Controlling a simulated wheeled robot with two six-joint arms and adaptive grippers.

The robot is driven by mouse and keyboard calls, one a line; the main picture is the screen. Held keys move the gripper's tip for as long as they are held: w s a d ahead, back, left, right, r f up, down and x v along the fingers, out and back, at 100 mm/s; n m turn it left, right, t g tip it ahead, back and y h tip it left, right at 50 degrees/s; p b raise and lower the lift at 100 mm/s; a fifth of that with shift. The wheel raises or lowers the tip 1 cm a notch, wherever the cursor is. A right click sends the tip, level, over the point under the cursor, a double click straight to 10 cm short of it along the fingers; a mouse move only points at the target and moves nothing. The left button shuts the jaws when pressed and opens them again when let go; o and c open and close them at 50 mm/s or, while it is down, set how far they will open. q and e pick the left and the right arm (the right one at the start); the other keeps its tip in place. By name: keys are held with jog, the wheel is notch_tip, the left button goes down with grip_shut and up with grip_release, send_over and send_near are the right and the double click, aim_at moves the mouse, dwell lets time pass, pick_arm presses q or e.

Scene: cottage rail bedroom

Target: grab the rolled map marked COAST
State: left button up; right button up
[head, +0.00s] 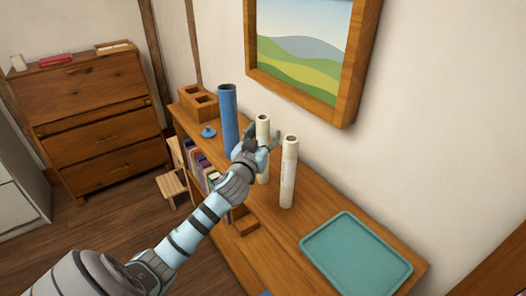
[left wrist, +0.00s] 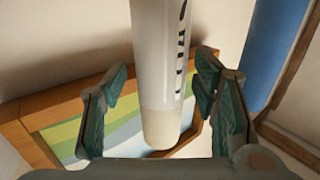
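Two off-white rolled maps stand upright on the wooden shelf unit (head: 325,205). My left gripper (head: 258,146) is at the farther roll (head: 263,125), with its fingers around the roll's middle. In the left wrist view this roll (left wrist: 162,125) stands between the two open fingers (left wrist: 163,70), with a gap on each side. Dark lettering runs along it, but I cannot read the word. The nearer roll (head: 289,172) stands to the right, with faint marks too small to read. My right gripper is not in view.
A tall blue cylinder (head: 228,115) stands just left of the gripper; it also shows in the left wrist view (left wrist: 271,50). A teal tray (head: 356,254) lies at the right end. A wooden organiser (head: 198,100) is at the far end. A framed picture (head: 352,85) hangs on the wall behind.

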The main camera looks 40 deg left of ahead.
pick_arm(q)
grip_shut()
jog(key=shift+r, duration=0.1)
